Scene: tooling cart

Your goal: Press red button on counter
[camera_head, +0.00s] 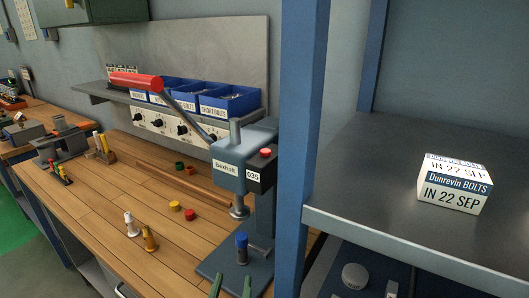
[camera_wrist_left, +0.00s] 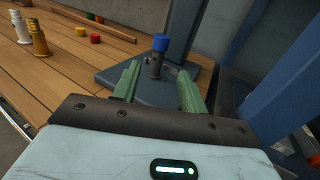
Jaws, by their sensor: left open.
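The red button (camera_head: 265,152) sits on top of a small black counter (camera_head: 260,174) showing "035". The counter is fixed to the side of a grey-blue press labelled Bexholt (camera_head: 228,172). My left gripper (camera_head: 232,286) shows only its green fingertips at the bottom edge of the head view, well below the button and in front of the press base. In the left wrist view the left gripper (camera_wrist_left: 157,80) is open with nothing between its fingers. The button cannot be clearly made out in that view. My right gripper is not in view.
A blue-topped peg (camera_head: 241,246) stands on the press base, just beyond my left fingers. A blue post (camera_head: 303,130) rises close to the right of the press. The press lever with red handle (camera_head: 136,80) reaches up left. A shelf (camera_head: 350,215) holds a white box (camera_head: 453,184).

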